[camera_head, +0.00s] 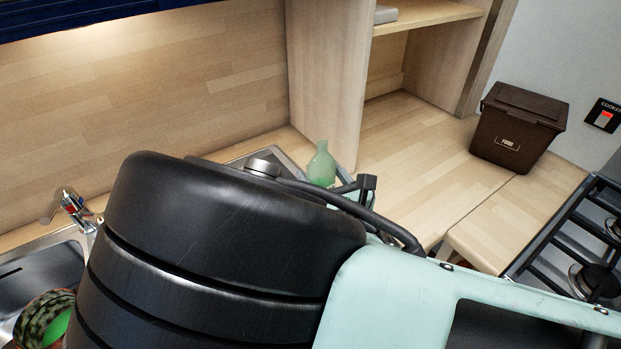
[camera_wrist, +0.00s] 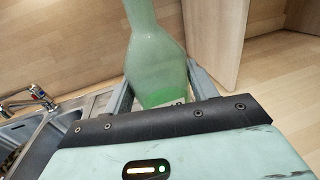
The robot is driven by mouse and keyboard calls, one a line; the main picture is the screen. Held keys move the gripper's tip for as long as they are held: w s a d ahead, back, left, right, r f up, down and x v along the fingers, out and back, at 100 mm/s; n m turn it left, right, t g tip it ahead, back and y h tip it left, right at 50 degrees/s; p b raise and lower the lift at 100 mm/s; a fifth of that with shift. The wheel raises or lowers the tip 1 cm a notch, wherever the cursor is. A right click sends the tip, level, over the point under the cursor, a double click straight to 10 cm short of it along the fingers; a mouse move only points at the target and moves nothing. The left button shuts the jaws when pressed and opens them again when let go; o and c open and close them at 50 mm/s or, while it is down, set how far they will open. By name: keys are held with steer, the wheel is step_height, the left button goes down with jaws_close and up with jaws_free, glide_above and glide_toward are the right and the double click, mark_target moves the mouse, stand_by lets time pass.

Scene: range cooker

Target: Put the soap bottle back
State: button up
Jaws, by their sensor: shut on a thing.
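The soap bottle (camera_head: 321,166) is pale green and translucent, with a narrow neck and a wider body. In the head view it shows just beyond my dark arm, which hides its lower part. In the wrist view the bottle (camera_wrist: 155,52) stands between the two grey fingers of my gripper (camera_wrist: 160,76), with its neck pointing up and out of the frame. My gripper is shut on its lower body. Whether the bottle's base touches a surface cannot be told.
A sink (camera_head: 44,269) with a tap (camera_head: 76,208) is at the left. A wooden panel (camera_head: 325,80) rises behind the bottle. The counter (camera_head: 425,155) right of it is clear up to a dark brown bin (camera_head: 517,126). A hob (camera_head: 590,250) is at the far right.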

steer(key=shift+w+a+f, duration=0.1)
steer(key=shift+w+f, duration=0.1)
steer(key=shift+f, duration=0.1)
steer(key=shift+f+p, duration=0.9)
steer(key=shift+f, duration=3.8)
steer(key=shift+f, duration=0.15)
steer(key=o, duration=1.1)
